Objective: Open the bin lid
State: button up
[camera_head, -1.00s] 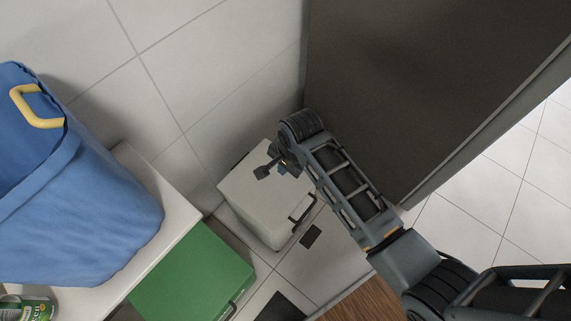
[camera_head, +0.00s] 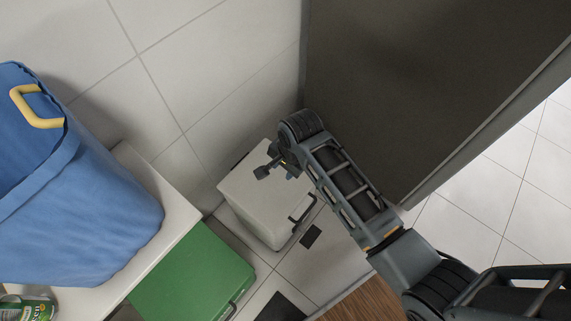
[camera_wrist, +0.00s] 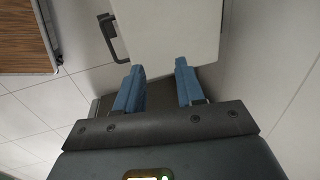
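A white bin (camera_head: 257,203) with a flat, closed lid stands on the floor in the corner in the head view. A dark handle (camera_head: 302,207) is on its front side. In the wrist view the white bin (camera_wrist: 172,30) fills the top middle, with its dark handle (camera_wrist: 112,38) at the left. My gripper (camera_head: 265,172) is above the back part of the lid in the head view. In the wrist view my gripper (camera_wrist: 159,68) has its two blue fingers apart with nothing between them. I cannot tell whether the fingertips touch the bin.
A green bin (camera_head: 192,275) with a dark handle stands left of the white bin. A blue bag (camera_head: 75,190) with a yellow handle sits on a white ledge (camera_head: 150,180). A tall dark panel (camera_head: 400,80) rises behind my arm at the right. Tiled walls close the corner.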

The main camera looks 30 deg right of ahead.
jog(key=v, duration=0.8)
jog(key=shift+p, duration=0.4)
jog(key=shift+c, duration=0.3)
